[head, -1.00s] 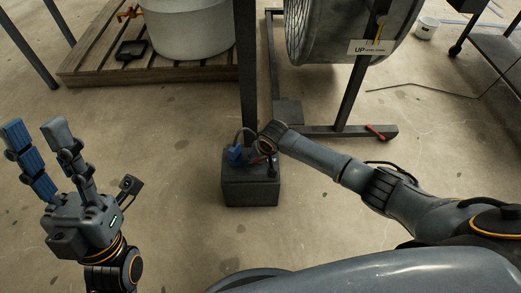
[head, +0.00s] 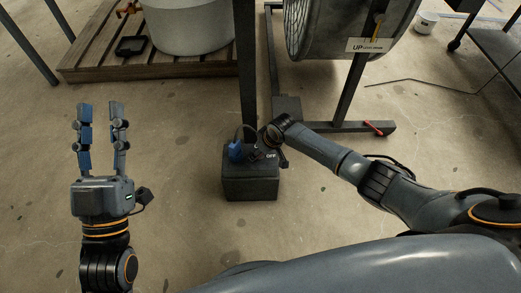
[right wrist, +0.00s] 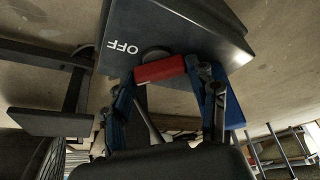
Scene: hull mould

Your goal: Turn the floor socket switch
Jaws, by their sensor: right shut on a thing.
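In the head view the handle is hidden by my right wrist. My left gripper (head: 102,108) is open and empty, raised upright at the left, away from the box.
A large drum fan (head: 350,25) on a dark stand (head: 340,131) stands behind the box. A pale tub (head: 190,30) sits on a wooden pallet (head: 100,67) at the back left. A red-handled item (head: 374,128) lies on the stand's foot.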

